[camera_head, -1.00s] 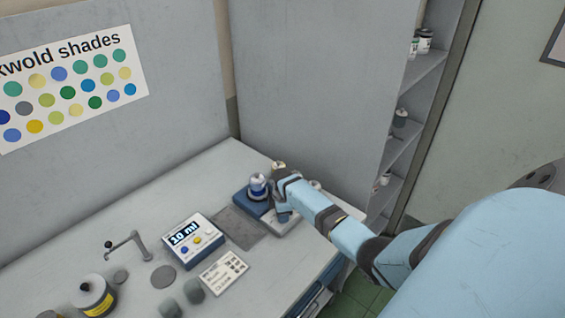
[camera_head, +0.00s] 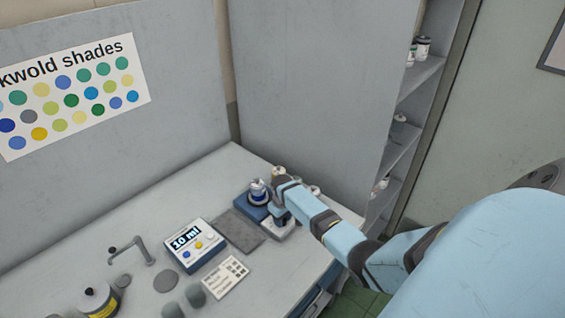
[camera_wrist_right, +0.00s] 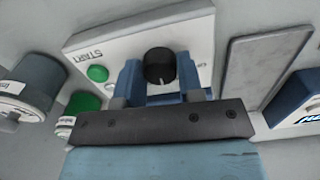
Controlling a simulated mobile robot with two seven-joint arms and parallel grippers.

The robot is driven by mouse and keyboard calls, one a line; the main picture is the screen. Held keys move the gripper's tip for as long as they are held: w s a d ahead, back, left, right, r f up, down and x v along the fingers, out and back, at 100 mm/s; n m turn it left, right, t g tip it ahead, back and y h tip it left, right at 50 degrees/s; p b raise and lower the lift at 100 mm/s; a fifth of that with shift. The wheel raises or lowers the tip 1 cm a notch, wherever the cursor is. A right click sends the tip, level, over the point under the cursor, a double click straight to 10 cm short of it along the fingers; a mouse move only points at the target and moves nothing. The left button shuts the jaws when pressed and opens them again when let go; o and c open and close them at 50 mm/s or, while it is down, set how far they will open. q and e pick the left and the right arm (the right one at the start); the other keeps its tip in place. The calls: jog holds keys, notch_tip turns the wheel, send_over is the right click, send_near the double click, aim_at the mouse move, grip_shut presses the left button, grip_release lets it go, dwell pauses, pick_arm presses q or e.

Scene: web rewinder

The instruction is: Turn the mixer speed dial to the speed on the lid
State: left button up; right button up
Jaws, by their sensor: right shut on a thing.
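The mixer (camera_head: 250,204) is a blue and white machine at the back right of the bench, with a blue and white can (camera_head: 259,190) standing on it. In the right wrist view its white front panel (camera_wrist_right: 112,50) carries the word START, a green button (camera_wrist_right: 97,73) and the black speed dial (camera_wrist_right: 159,66). My right gripper (camera_wrist_right: 158,80) is shut on the black dial, one blue finger on each side. A light pointer mark shows on the dial's lower part. The speed on the lid cannot be read. In the head view my right gripper (camera_head: 279,212) hides the dial. My left gripper is out of view.
A dispenser reading 10 ml (camera_head: 194,245) stands left of the mixer, with a grey mat (camera_head: 236,230) between them. A printed card (camera_head: 224,277) lies in front. Cans stand beside the gripper in the wrist view (camera_wrist_right: 38,82). A wall panel rises behind.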

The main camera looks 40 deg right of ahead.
jog(key=m, duration=0.6)
jog(key=shift+m, duration=0.3)
jog(key=m, duration=0.6)
dwell(0.4)
jog(key=o, duration=0.9)
notch_tip(320, 180, up, 14)
jog(key=shift+f+b, duration=0.1)
jog(key=shift+b, duration=0.45)
